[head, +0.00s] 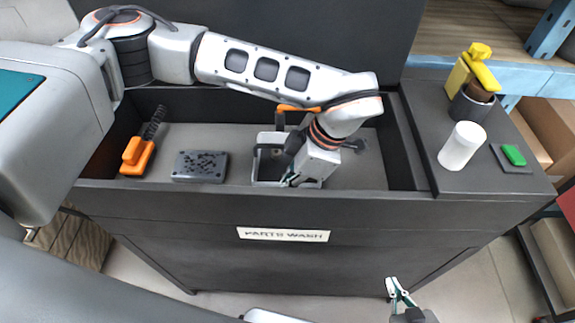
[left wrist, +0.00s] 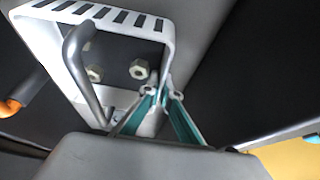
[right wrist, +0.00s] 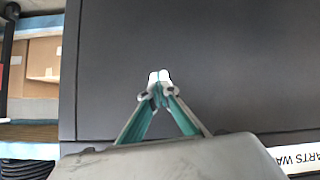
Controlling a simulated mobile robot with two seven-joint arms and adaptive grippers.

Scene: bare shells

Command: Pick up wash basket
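The wash basket (head: 258,178) is a white open box with slotted walls and a grey handle. It sits in the wash basin, partly hidden by my left arm. In the left wrist view the basket (left wrist: 106,16) shows its handle (left wrist: 78,72) and large nuts inside. My left gripper (head: 290,181) is at the basket's near wall. In the left wrist view its fingers (left wrist: 163,90) are close together on the wall's edge, apparently closed on it; the tips blend with the white wall. My right gripper (head: 391,281) is shut and empty in front of the cabinet.
The basin (head: 230,190) also holds an orange-handled brush (head: 138,155) and a dark perforated block (head: 200,166). On the right ledge stand a white cup (head: 461,146), a dark pot with a yellow bottle (head: 471,104) and a green-topped pad (head: 513,155). The basin's front wall is close to the basket.

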